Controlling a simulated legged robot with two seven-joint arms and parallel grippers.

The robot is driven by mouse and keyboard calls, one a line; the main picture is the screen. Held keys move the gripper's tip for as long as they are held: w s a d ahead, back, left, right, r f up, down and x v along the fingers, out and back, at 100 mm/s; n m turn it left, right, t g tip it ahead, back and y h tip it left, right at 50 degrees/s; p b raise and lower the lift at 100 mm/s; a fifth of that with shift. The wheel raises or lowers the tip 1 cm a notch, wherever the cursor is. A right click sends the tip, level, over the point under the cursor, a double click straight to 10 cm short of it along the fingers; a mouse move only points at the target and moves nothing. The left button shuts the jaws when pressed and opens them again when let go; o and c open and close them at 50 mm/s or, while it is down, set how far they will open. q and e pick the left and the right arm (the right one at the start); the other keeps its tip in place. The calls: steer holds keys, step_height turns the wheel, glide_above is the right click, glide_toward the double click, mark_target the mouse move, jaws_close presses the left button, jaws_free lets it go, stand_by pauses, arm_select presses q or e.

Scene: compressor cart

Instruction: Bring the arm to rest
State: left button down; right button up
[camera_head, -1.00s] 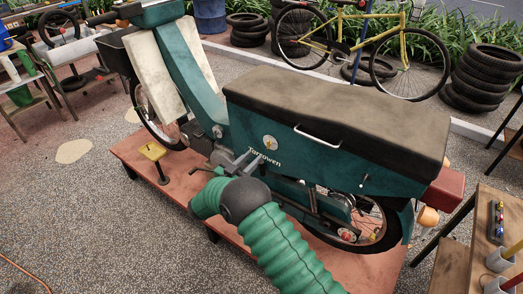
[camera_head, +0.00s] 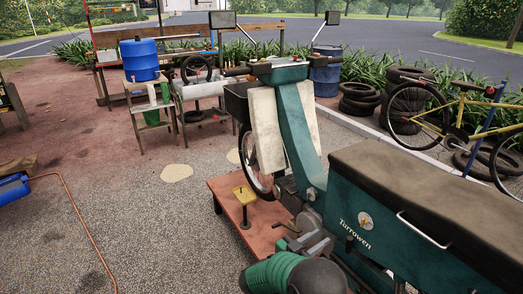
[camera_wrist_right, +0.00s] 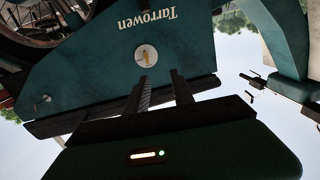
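My right arm, in a green ribbed sleeve, comes in at the bottom of the head view. My left gripper is not in view.
The scooter stands on a low reddish platform (camera_head: 226,190) with a yellow-topped pedal post (camera_head: 244,195). A blue barrel (camera_head: 139,60) sits on a wooden stand. A yellow bicycle (camera_head: 440,125) and stacked tyres (camera_head: 360,98) are behind. An orange hose (camera_head: 75,215) crosses open gravel at left.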

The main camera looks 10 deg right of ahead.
steer(key=w+a+r+n+t+y+p, duration=0.25)
steer(key=a+r+n+t+y, duration=0.4)
steer(key=y, duration=0.55)
steer(key=s+f+n+g+y, duration=0.1)
steer(key=s+g, duration=0.3)
steer(key=s, duration=0.6)
steer(key=s+f+n+g+y+p, duration=0.1)
steer(key=s+f+n+g, duration=0.2)
steer(key=s, duration=0.7)
steer(key=s+f+n+g+y, duration=0.1)
steer(key=s+g, duration=0.4)
steer(key=s, duration=0.5)
step_height(320, 180, down, 2)
steer(key=shift+s+d+n+y, duration=0.25)
steer(key=shift+d+n+y, duration=0.05)
steer(key=shift+n, duration=0.25)
